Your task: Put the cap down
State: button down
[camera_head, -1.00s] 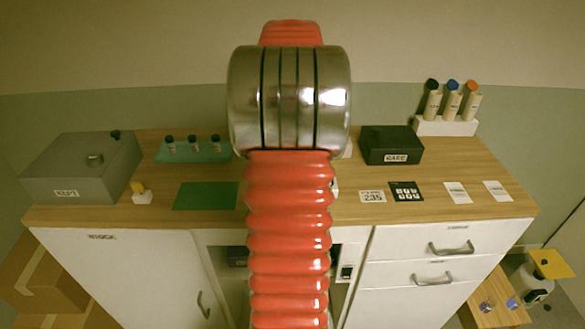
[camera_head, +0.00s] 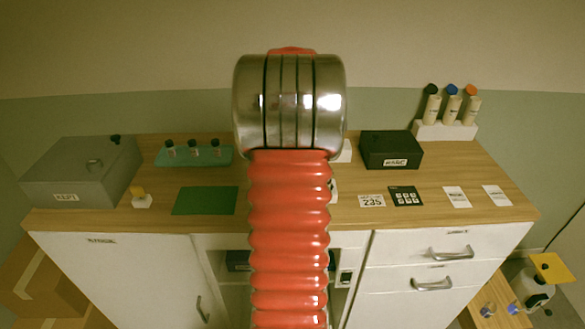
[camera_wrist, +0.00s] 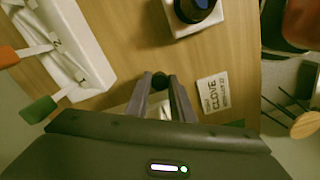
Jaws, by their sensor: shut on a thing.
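In the wrist view my gripper (camera_wrist: 160,82) has its two dark fingers closed around a small dark round cap (camera_wrist: 160,80). The cap is held above the wooden worktop (camera_wrist: 120,30); the height of the gap is hard to tell. A white card reading CLOVE (camera_wrist: 214,92) lies right of the fingertips. In the head view my arm hides the gripper and the cap.
A white rack (camera_wrist: 65,55) with orange and green pieces is at left. The head view shows a black box (camera_head: 391,150), green mat (camera_head: 205,200), grey box (camera_head: 80,175) and bottle tray (camera_head: 193,156).

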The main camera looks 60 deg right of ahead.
jog(key=shift+f, duration=0.7)
jog(key=c, duration=1.5)
grip_release()
jog(key=shift+f, duration=0.1)
jog(key=shift+c, duration=0.2)
notch_tip(320, 180, up, 13)
jog(key=shift+r, duration=0.2)
